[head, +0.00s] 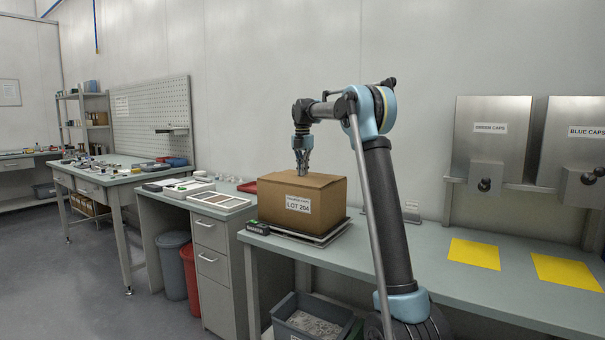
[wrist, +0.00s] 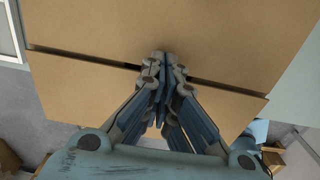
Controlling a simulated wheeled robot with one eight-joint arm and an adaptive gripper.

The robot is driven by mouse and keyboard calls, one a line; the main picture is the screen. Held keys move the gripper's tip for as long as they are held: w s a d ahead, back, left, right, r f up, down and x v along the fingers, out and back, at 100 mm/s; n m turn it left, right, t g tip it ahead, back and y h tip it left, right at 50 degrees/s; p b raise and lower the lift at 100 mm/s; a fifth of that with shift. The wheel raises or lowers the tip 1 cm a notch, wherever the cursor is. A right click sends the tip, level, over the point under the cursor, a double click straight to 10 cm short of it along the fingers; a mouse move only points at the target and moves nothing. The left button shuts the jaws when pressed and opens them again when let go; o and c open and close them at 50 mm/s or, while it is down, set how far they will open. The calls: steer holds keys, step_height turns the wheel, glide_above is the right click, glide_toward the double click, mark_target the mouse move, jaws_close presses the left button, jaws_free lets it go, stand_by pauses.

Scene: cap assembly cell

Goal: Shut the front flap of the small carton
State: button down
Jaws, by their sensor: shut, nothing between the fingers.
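The small carton (head: 275,203) is brown cardboard with a white "LOT 204" label on its front. It sits on a flat scale-like platform on the bench. In the wrist view, two top panels of the carton (wrist: 200,30) show, with a narrow dark gap between them. The panel nearer my gripper's base, apparently the front flap (wrist: 70,90), lies nearly level with the other. My gripper (head: 302,174) points down at the carton top. In the wrist view its closed fingertips (wrist: 160,58) are over the gap, holding nothing. Whether they touch the cardboard is unclear.
The platform (head: 335,235) has a dark display box (head: 257,228) at its left. White trays (head: 220,202) lie on the cabinet to the left. Two yellow mats (head: 474,254) lie on the bench to the right, below steel cap dispensers (head: 490,135). A grey bin (head: 310,320) stands below.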

steer(key=shift+r, duration=0.1)
steer(key=shift+r, duration=1.15)
steer(key=r, duration=0.3)
steer(key=shift+w+d+r, duration=0.15)
steer(key=shift+w+r, duration=0.2)
steer(key=shift+r, duration=0.05)
steer(key=w+d+r, duration=0.3)
steer(key=w+r, duration=0.2)
steer(key=r, duration=0.2)
glide_toward(299, 177)
step_height(299, 177, down, 7)
steer(key=shift+s+d+f, duration=0.1)
steer(key=shift+d, duration=0.05)
stand_by(0.4)
